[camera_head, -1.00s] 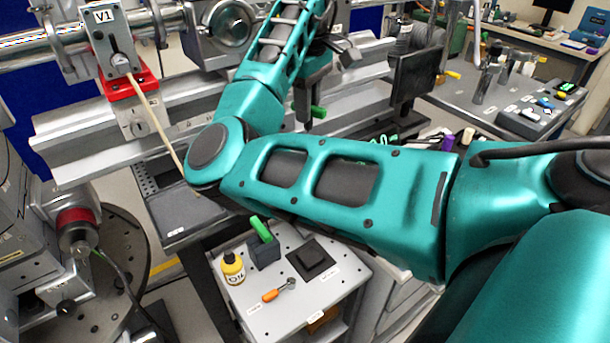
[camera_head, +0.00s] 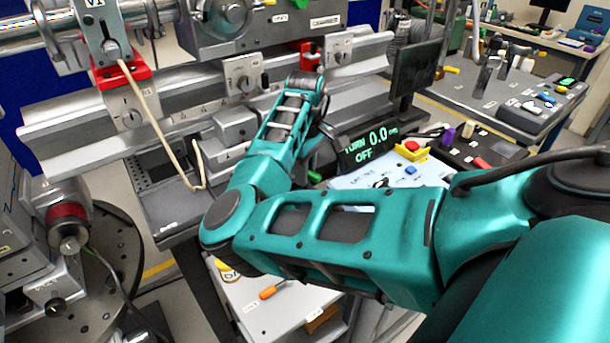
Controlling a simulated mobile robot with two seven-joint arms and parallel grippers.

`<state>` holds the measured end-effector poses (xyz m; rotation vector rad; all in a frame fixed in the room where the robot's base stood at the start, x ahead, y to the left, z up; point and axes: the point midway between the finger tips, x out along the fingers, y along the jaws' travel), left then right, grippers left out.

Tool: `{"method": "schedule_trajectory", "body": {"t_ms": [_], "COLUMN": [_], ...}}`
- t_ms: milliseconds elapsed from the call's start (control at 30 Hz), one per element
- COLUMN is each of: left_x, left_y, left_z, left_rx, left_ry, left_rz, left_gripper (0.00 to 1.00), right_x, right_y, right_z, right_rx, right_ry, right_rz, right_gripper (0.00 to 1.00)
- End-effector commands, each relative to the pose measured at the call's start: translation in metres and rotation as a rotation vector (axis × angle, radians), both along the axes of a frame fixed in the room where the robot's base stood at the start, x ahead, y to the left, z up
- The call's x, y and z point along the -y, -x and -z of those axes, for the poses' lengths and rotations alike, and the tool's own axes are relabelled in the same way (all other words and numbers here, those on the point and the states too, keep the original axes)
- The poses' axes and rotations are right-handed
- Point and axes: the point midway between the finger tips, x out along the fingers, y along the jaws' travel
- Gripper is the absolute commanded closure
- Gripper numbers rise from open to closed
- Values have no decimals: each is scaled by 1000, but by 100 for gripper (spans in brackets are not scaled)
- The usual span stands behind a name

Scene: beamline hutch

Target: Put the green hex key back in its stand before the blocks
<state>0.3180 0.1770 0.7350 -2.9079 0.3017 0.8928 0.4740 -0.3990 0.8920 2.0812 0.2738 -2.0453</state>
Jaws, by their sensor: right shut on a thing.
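My right arm comes in from the right and bends back over the bench. My right gripper (camera_head: 312,166) hangs below the wrist, beside the dark display, and is mostly hidden by my own arm. A small green piece (camera_head: 314,178) shows at its fingertips. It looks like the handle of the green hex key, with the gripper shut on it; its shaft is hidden. I cannot make out the stand. A blue block (camera_head: 410,169) and a yellow piece with a red top (camera_head: 411,149) are right of the gripper, on a pale sheet. My left gripper is not in view.
The display (camera_head: 369,146) reads "TURN 0.0 OFF". A metal rail (camera_head: 80,130) with mounts runs behind the wrist. A pale cord (camera_head: 165,135) hangs at the left. A white cart top (camera_head: 250,300) with an orange-handled tool (camera_head: 270,291) lies below my arm.

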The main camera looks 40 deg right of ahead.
Motion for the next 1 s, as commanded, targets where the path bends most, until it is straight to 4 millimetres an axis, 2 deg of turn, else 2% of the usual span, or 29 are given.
{"method": "schedule_trajectory", "body": {"t_ms": [33,100,467,500,700,767,1000], "left_x": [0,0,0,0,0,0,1], "left_y": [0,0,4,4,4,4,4], "left_z": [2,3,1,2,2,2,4], "left_rx": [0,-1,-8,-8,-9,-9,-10], "left_ry": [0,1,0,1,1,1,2], "left_rz": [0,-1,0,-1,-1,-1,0], "left_gripper": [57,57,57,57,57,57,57], "right_x": [-1,0,0,0,0,0,0], "right_y": [0,0,0,0,0,0,0], "right_z": [9,14,16,16,16,16,16], "right_rx": [-2,1,-1,0,0,0,1], "right_ry": [-2,-1,0,0,0,0,1], "right_rz": [-1,0,0,0,0,0,1], "right_gripper": [100,100,100,74,55,52,52]}}
